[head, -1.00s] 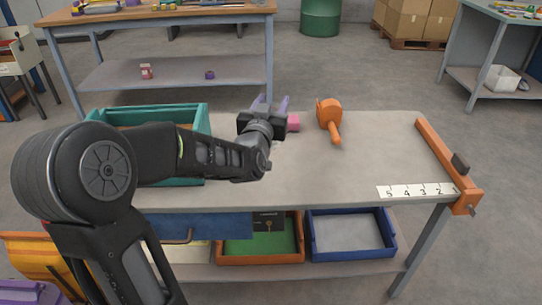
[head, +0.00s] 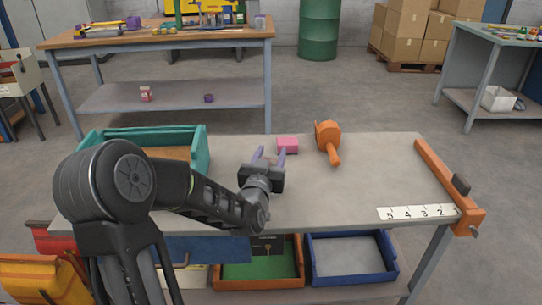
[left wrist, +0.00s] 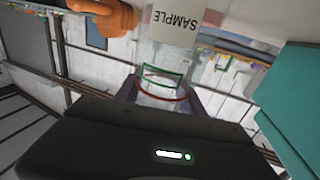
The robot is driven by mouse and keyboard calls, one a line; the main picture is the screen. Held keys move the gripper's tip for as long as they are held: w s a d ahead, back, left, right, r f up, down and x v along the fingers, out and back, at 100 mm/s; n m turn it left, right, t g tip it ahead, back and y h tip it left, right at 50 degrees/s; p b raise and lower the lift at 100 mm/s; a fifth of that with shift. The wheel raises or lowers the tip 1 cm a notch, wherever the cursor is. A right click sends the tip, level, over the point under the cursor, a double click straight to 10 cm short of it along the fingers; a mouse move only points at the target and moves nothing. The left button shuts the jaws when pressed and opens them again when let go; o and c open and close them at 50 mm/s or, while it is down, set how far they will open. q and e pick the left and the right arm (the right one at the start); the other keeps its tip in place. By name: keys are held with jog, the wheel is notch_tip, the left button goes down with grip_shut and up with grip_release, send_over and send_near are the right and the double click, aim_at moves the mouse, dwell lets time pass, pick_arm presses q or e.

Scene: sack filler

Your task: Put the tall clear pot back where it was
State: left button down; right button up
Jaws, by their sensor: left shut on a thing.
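The tall clear pot (left wrist: 172,58) with a white label reading SAMPLE shows in the left wrist view, the lettering upside down. It stands out between the purple fingers of my left gripper (left wrist: 165,92), which is shut on it. A red ring and a green outline show on the pot near the fingers. In the head view my left gripper (head: 269,157) is above the middle-left of the grey table (head: 340,190). The pot cannot be made out there. My right gripper is not in view.
A pink block (head: 288,145) and an orange tool (head: 329,140) lie beyond the gripper. A teal open box (head: 200,150) is at the table's left. An orange clamp bar (head: 450,185) and number strip (head: 417,213) are at the right. The middle right is clear.

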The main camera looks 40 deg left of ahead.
pick_arm(q)
jog(key=shift+f, duration=0.1)
jog(key=c, duration=0.7)
grip_release()
jog(key=shift+r, duration=0.2)
jog(key=b+v, duration=1.2)
jog(key=b, duration=0.1)
jog(key=shift+b, duration=0.4)
jog(key=shift+f, duration=0.1)
